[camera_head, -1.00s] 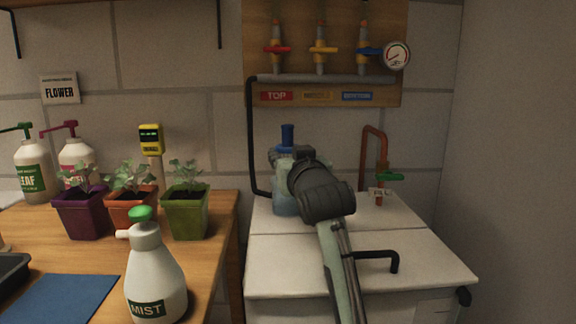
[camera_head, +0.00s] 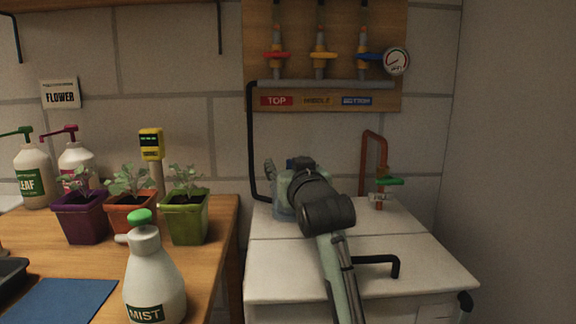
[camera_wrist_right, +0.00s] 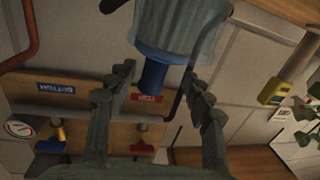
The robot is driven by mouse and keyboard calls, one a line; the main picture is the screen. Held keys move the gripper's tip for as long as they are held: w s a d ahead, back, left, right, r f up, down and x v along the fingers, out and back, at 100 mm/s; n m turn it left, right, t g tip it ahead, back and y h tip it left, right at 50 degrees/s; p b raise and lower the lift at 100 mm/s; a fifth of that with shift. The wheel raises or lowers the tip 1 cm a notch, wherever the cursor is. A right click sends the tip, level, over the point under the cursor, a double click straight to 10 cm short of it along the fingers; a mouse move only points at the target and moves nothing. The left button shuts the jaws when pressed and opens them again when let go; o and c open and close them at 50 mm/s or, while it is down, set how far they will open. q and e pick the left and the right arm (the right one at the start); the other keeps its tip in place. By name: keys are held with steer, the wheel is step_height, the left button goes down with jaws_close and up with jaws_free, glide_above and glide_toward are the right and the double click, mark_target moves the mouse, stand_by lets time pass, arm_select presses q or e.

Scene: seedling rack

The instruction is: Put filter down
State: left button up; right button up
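The filter is a translucent pale-blue cylinder (camera_head: 283,206) with a blue cap. It stands on the white cabinet top at the back, partly hidden by my right gripper and wrist. In the right wrist view its ribbed body (camera_wrist_right: 183,28) is at the top and its blue cap (camera_wrist_right: 153,76) points down in the picture. My right gripper (camera_wrist_right: 160,72) has its fingers apart on both sides of the cap, with gaps showing; contact with the body's shoulder is hard to judge. My left gripper is not in view.
A copper pipe with a green valve (camera_head: 388,182) rises right of the filter. The white cabinet (camera_head: 420,255) has bare room in front. Left, a wooden bench (camera_head: 205,262) holds potted seedlings and a mist bottle (camera_head: 155,285). A valve board (camera_head: 325,105) hangs behind.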

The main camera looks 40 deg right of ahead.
steer(key=shift+r, duration=0.55)
steer(key=shift+s+a, duration=0.25)
steer(key=shift+s, duration=0.2)
arm_select(q)
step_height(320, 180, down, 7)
steer(key=p, duration=0.3)
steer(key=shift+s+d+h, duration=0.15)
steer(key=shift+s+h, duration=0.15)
arm_select(e)
steer(key=v, duration=0.6)
steer(key=shift+s, duration=0.2)
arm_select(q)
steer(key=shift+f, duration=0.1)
arm_select(e)
steer(key=shift+r, duration=0.1)
